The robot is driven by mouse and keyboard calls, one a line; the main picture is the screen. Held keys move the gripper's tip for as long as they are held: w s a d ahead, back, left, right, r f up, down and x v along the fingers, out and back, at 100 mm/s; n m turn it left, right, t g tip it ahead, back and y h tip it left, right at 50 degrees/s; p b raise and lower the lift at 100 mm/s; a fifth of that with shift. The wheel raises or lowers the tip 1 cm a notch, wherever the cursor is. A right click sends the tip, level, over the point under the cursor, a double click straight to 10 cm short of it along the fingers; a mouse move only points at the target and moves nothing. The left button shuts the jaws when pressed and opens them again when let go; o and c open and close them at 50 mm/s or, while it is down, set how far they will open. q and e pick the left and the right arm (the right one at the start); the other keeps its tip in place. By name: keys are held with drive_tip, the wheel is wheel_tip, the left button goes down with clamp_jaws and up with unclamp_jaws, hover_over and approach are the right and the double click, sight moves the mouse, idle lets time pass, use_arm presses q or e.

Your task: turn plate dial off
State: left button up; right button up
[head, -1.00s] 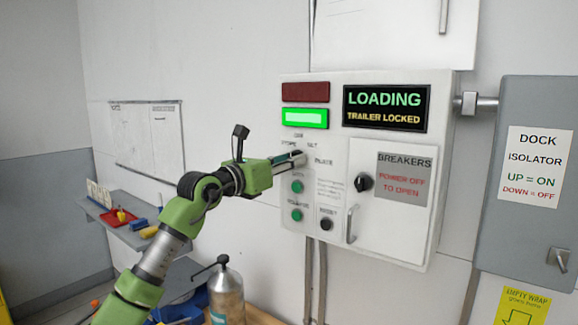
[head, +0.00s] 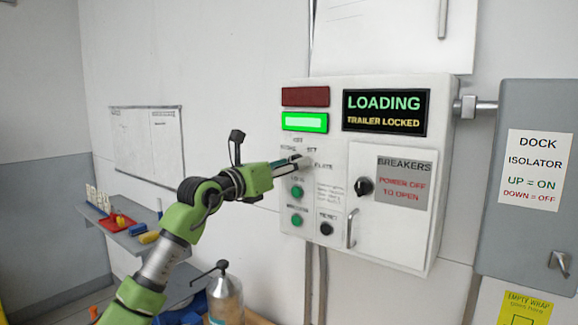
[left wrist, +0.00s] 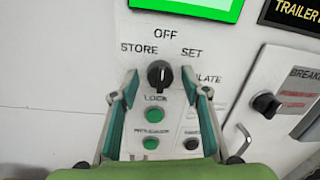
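The plate dial is a black knob (left wrist: 160,74) on the white control box, with OFF above it, STORE to its upper left and SET to its upper right. Another label at its right is partly covered. I cannot tell for sure which label its pointer faces. My left gripper (left wrist: 159,98) is open, its two green-lined fingers on either side of the dial with gaps to the knob. In the head view my left gripper (head: 306,161) is at the box front and hides the dial. My right gripper is not in view.
Green buttons (left wrist: 154,115) and a black reset knob (head: 326,228) sit below the dial. A breaker door (head: 390,215) with its own black knob is to the right. A lit green lamp (head: 304,122) and a LOADING sign (head: 385,111) are above. A shelf (head: 128,238) stands left.

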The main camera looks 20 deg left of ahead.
use_arm(q)
drive_tip(key=r+v, duration=0.1)
drive_tip(key=v, duration=1.1)
drive_tip(key=shift+f, duration=0.4)
